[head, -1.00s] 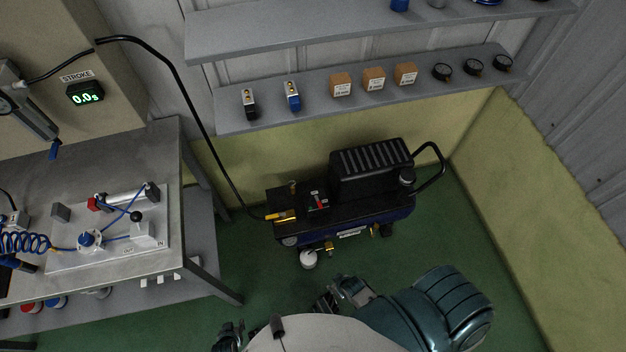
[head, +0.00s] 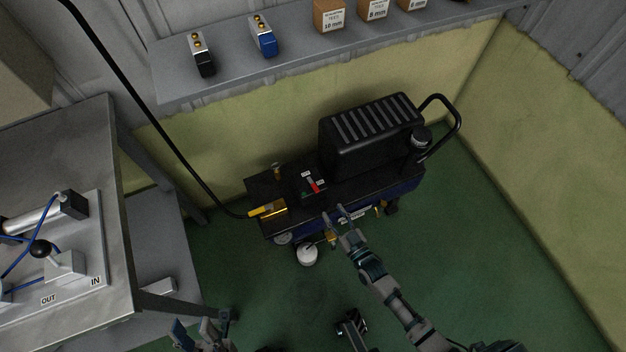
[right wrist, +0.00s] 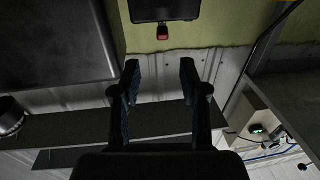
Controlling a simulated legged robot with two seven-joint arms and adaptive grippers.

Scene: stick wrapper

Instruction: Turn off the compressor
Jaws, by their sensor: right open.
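The compressor (head: 370,140) stands on the green floor by the wall, with a black motor cover and a dark blue tank. Its red switch (head: 314,186) sits on a small black box left of the motor cover. My right gripper (head: 341,214) is open and empty, in front of the tank and a little right of and below the switch in the head view. In the right wrist view, a red switch (right wrist: 162,33) shows beyond the open fingers (right wrist: 160,68). My left gripper (head: 203,328) is at the bottom edge of the head view, its fingers apart, partly cut off.
A grey workbench (head: 120,250) with a pneumatic board stands at the left. A grey shelf (head: 175,88) with valves and boxes runs above the compressor. A black hose (head: 150,120) drops to a yellow fitting (head: 268,209). Green floor is clear at the right.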

